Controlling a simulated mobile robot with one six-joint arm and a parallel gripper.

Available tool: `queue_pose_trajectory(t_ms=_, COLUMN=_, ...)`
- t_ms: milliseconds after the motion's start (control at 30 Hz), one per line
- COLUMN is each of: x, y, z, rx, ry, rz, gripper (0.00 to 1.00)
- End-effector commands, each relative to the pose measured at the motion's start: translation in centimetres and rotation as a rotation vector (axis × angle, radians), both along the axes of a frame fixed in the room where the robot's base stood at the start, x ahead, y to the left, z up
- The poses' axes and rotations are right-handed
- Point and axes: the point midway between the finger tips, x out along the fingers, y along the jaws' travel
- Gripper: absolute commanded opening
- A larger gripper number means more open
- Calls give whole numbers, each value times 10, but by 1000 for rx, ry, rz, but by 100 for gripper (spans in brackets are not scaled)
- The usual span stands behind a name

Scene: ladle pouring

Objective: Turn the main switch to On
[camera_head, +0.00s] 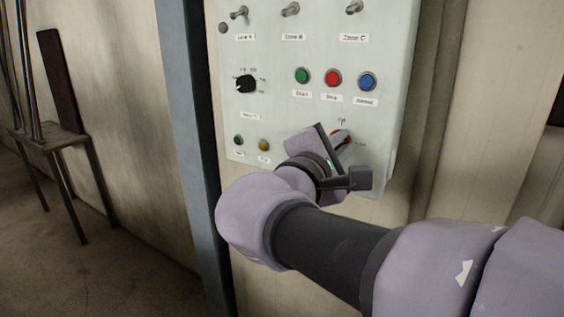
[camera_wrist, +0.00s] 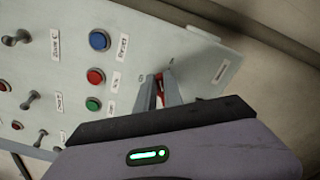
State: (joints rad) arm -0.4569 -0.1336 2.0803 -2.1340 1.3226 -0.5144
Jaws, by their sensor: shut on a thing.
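The main switch (camera_head: 341,138) is a red rotary handle low on the right of the pale control panel (camera_head: 275,45). Small labels sit above it and to its right. My gripper (camera_head: 343,146) is at the switch, its fingers on the handle. In the wrist view, my gripper (camera_wrist: 161,91) is shut on the red switch handle (camera_wrist: 159,82), which shows between the two grey fingertips. The fingers hide most of the handle. I cannot read which position it points to.
Above the switch are green (camera_head: 302,75), red (camera_head: 333,78) and blue (camera_head: 367,81) buttons. A black knob (camera_head: 246,84) is at the left, with toggle switches along the top. A blue-grey post (camera_head: 185,120) stands left of the panel. A small table (camera_head: 70,138) stands far left.

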Motion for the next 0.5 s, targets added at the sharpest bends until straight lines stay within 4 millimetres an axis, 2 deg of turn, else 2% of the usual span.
queue_pose_trajectory(t_ms=33, x=0, y=0, z=-10, rx=35, ry=-25, rz=0, gripper=0)
queue_pose_trajectory(t_ms=500, x=-2, y=-3, z=-14, rx=337, ry=-245, rz=0, gripper=0)
